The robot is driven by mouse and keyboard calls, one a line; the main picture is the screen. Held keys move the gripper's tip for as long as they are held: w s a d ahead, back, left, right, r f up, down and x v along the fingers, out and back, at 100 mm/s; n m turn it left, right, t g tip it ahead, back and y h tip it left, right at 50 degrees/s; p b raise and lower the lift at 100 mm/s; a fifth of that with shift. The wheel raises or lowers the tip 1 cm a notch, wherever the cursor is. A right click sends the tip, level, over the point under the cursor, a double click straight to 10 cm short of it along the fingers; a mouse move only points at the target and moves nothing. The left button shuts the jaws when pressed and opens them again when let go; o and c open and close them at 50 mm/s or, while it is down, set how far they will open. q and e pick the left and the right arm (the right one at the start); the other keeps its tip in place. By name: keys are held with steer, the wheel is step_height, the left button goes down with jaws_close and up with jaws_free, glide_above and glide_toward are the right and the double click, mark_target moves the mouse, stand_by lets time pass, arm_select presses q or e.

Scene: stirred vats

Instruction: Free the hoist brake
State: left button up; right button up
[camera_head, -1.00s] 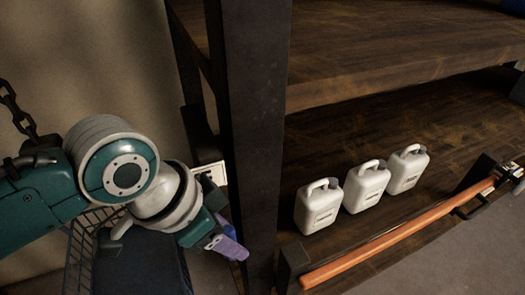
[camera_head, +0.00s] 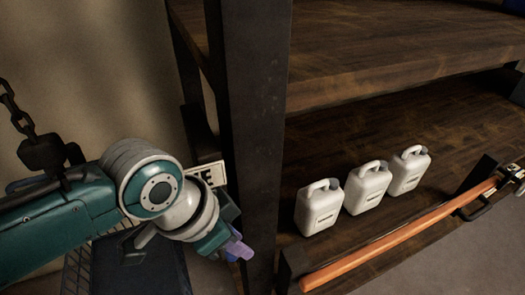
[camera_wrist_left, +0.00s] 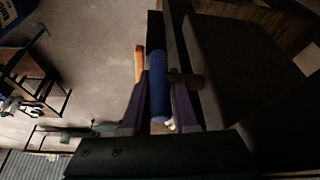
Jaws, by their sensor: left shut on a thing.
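My left gripper (camera_head: 239,249), with purple fingers, is low beside the dark shelf post in the head view. In the left wrist view my left gripper (camera_wrist_left: 158,108) is shut on a blue cylindrical handle (camera_wrist_left: 158,85), which lies lengthwise between the fingers. A dark bar runs close beside the handle. What the handle is fixed to is too dark to tell, and I cannot make out a label for the brake. In the head view the handle is hidden.
A dark post (camera_head: 250,120) stands close right of my left wrist. A partly covered white sign (camera_head: 211,173) is behind the arm. A chain (camera_head: 18,112) hangs at the left. Three white jugs (camera_head: 367,190) stand on the lower shelf, behind a long orange bar (camera_head: 400,237).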

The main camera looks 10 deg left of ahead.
arm_select(q)
jaws_close()
steer(key=shift+f+t+h+b, duration=0.15)
steer(key=shift+t+h+b, duration=0.25)
steer(key=shift+h+b, duration=0.35)
steer(key=t+h+b, duration=0.1)
steer(key=b, duration=0.5)
steer(key=t+h+b, duration=0.2)
steer(key=b, duration=0.4)
steer(key=t+h+b, duration=0.1)
steer(key=h+b, duration=0.1)
steer(key=b, duration=0.4)
steer(key=shift+s+f+h, duration=0.1)
steer(key=shift+f+h, duration=0.15)
steer(key=shift+f, duration=0.05)
steer(key=t+h+b, duration=0.1)
steer(key=h+b, duration=0.1)
steer(key=b, duration=0.7)
steer(key=r+t+h+b, duration=0.1)
steer(key=t+h+b, duration=0.1)
steer(key=b, duration=0.8)
steer(key=n+t+h+b, duration=0.1)
steer(key=t+h+b, duration=0.1)
steer(key=b, duration=0.7)
steer(key=shift+s+a+r+h+b, duration=0.15)
steer(key=shift+a+r+h+b, duration=0.15)
steer(key=shift+h, duration=0.1)
steer(key=shift+r+t+h+b, duration=0.35)
steer(key=shift+t+b, duration=0.25)
steer(key=shift+b, duration=0.4)
